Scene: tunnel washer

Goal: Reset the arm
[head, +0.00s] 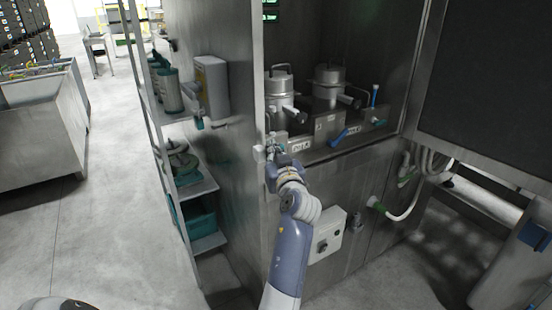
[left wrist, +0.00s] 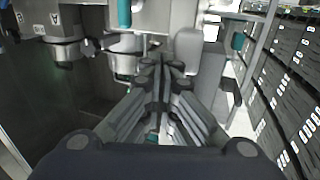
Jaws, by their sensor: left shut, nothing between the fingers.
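My left arm reaches up from the bottom of the head view. Its left gripper (head: 272,150) is at the left front edge of the steel washer cabinet (head: 345,195), close to the open bay's sill. In the left wrist view the gripper's dark fingers (left wrist: 160,72) come together at the tips and hold nothing. I cannot tell whether the fingertips touch the cabinet. My right gripper does not show in either view.
The bay holds two steel canisters (head: 328,88) and a blue-handled valve (head: 345,135). A shelf rack (head: 200,190) stands left of the cabinet. A grey control box (head: 327,237) and a white hose (head: 408,205) are below the bay. A metal bin (head: 40,135) stands far left, with clear floor between.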

